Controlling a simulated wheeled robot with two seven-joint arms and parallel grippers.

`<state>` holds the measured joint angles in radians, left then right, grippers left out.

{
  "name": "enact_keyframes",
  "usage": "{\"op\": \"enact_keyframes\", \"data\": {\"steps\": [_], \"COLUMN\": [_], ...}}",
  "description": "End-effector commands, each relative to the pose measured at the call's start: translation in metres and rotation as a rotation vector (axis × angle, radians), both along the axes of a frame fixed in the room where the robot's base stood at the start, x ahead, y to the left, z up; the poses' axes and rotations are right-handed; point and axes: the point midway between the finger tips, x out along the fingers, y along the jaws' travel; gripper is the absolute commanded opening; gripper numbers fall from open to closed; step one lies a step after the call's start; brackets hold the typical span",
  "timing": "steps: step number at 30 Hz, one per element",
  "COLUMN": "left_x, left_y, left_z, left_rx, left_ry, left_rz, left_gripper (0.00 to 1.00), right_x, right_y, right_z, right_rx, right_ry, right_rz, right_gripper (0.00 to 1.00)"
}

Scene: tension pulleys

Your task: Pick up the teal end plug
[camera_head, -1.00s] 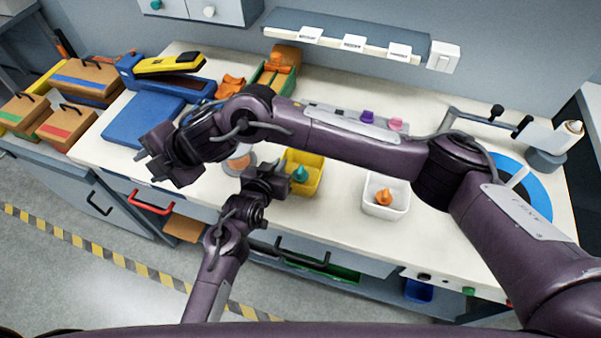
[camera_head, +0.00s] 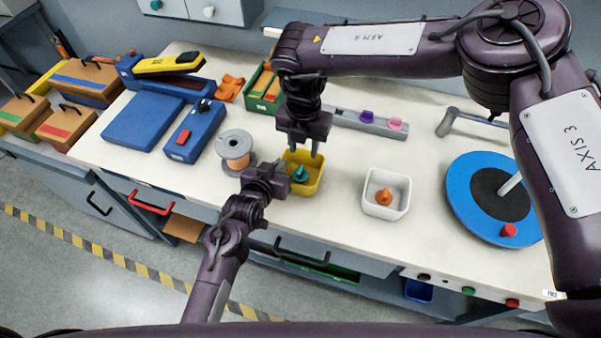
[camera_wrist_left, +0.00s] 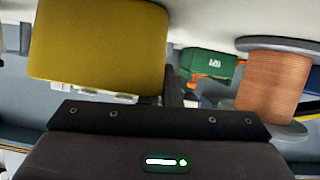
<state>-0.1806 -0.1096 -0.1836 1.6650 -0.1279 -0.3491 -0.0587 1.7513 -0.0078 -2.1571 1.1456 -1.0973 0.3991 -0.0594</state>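The teal end plug (camera_head: 300,174) stands in the yellow bin (camera_head: 312,187) near the front edge of the workbench. My right gripper (camera_head: 303,152) points down over the back of this bin, with its two fingers apart and nothing between them. My left gripper (camera_head: 280,178) is at the left front side of the bin. In the left wrist view the yellow bin (camera_wrist_left: 98,42) is very close, over the gripper's front. The left fingertips are not clear, so I cannot tell whether they touch or hold the bin.
A wire spool (camera_head: 235,150) stands left of the bin. A white bin (camera_head: 386,207) with an orange plug (camera_head: 384,197) stands to the right. A grey rail (camera_head: 375,124) with purple and pink plugs lies behind. A blue disc (camera_head: 462,200) is at far right.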

Motion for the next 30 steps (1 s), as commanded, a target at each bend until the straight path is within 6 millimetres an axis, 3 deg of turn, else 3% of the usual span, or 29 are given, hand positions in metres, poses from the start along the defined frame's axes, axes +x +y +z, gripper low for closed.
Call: {"op": "enact_keyframes", "data": {"steps": [3,10,19,28,30], "left_x": [0.0,0.0,0.0,0.0,0.0], "left_y": [0.0,0.0,0.0,0.0,0.0], "left_z": [0.0,0.0,0.0,0.0,0.0], "left_rx": [0.0,0.0,0.0,0.001,0.0], "left_ry": [0.001,0.001,0.001,0.001,0.001], "left_rz": [0.0,0.0,0.0,0.001,0.0], "left_gripper": [0.0,0.0,0.0,0.0,0.0], "right_x": [-0.001,-0.001,-0.002,-0.002,-0.002], "right_y": [0.001,0.002,0.007,0.007,0.007], "right_z": [-0.019,-0.037,-0.078,-0.083,-0.083], "right_rx": [-0.001,0.002,0.002,0.003,0.003], "right_ry": [0.001,-0.001,-0.001,-0.002,-0.001], "right_rz": [0.001,0.002,0.002,0.002,0.002], "right_gripper": [0.36,0.36,0.36,0.36,0.28]}}
